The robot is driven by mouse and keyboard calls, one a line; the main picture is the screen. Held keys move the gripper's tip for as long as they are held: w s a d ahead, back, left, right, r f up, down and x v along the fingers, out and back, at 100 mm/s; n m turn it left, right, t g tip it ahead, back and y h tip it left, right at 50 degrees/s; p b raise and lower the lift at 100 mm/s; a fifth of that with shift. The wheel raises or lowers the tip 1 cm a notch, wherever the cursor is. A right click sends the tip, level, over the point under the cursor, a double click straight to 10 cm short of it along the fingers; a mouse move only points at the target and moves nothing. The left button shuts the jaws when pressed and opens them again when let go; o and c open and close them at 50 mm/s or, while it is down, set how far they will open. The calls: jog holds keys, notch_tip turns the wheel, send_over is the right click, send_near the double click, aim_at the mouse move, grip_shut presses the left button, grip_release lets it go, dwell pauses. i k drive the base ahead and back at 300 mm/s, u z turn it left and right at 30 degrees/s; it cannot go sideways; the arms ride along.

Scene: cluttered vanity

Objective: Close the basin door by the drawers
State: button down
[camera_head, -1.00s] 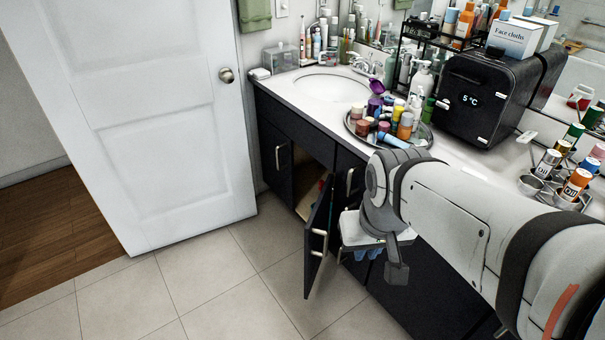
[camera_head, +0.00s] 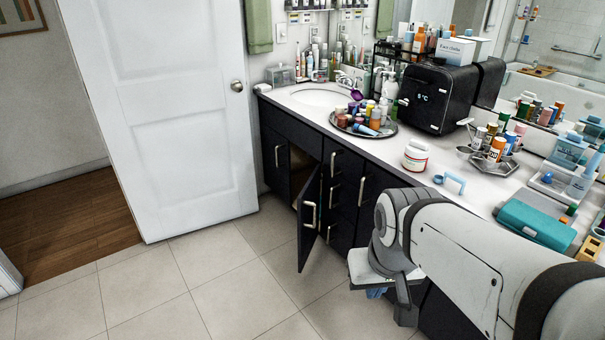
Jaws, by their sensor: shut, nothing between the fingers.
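The dark basin cabinet door (camera_head: 310,239) stands ajar, swung out from the cabinet below the white basin (camera_head: 318,95). It has a pale vertical handle (camera_head: 310,214), and a strip of the cabinet's inside shows behind it. The stack of dark drawers (camera_head: 345,166) with pale handles stands right of the door opening. My gripper (camera_head: 377,293) is low in front of the cabinets, right of the open door and apart from it in the picture. Its blue fingers show only partly below my wrist; they are shut and hold nothing.
A tray of bottles (camera_head: 392,131), a black box with a display (camera_head: 437,97), a white jar (camera_head: 416,154) and a teal case (camera_head: 535,225) stand on the counter (camera_head: 462,190). A white room door (camera_head: 172,120) stands at left. The tiled floor (camera_head: 225,275) is clear.

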aim_at(308, 199)
jog(key=u, duration=0.4)
jog(key=i, duration=1.8)
jog(key=z, duration=0.45)
jog(key=k, duration=0.85)
jog(key=z, duration=0.15)
jog(key=i, duration=0.85)
jog(key=u, duration=0.05)
